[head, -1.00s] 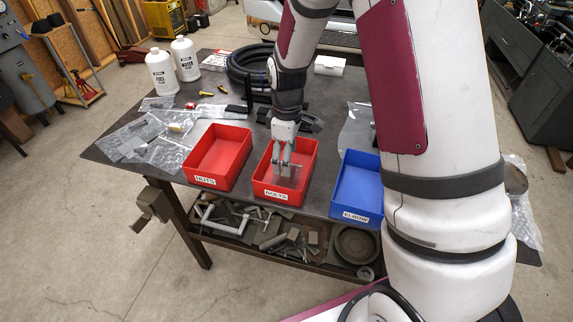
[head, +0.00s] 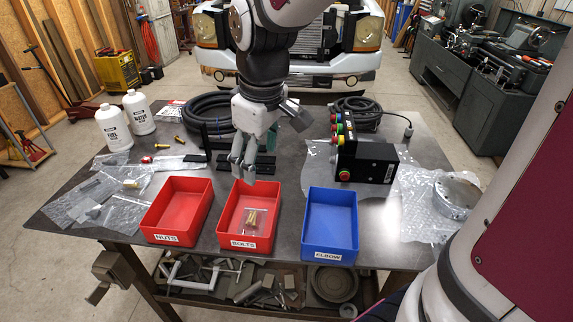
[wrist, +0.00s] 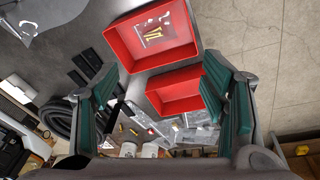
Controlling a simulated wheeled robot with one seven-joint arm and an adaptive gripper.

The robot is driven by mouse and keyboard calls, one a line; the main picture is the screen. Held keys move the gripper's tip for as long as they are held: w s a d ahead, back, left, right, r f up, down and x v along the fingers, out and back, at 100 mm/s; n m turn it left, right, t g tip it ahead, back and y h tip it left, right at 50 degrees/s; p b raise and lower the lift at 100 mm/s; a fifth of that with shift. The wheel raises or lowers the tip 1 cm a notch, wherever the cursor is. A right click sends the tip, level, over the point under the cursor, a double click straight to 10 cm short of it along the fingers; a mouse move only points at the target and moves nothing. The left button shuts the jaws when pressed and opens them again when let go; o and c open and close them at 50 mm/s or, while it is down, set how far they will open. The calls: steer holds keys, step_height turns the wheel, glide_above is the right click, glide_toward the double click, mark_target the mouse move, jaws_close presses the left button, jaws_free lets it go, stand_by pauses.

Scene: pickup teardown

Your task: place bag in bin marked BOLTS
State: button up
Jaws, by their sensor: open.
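The red bin marked BOLTS (head: 270,232) stands at the table's front, in the middle of three bins. A clear bag (head: 249,221) with several brass-coloured bolts lies flat inside it. In the wrist view the bag (wrist: 160,32) also shows inside the red BOLTS bin (wrist: 121,43). My gripper (head: 244,172) is above the back of this bin, apart from the bag. In the wrist view its green-padded fingers are spread wide with nothing between them.
The red NUTS bin (head: 160,238) is to the left and the blue ELBOW bin (head: 328,254) to the right. Clear bags (head: 85,200) lie at the table's left. A black control box with coloured buttons (head: 345,150) stands behind the blue bin.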

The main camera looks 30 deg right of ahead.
steer(key=s+r+m+t, duration=0.1)
steer(key=s+r+m, duration=0.2)
steer(key=s, duration=0.4)
steer(key=s+r+m+t, duration=0.2)
steer(key=s+r+m, duration=0.1)
steer(key=s, duration=0.4)
steer(key=shift+s, duration=0.15)
steer(key=shift+a+r, duration=0.1)
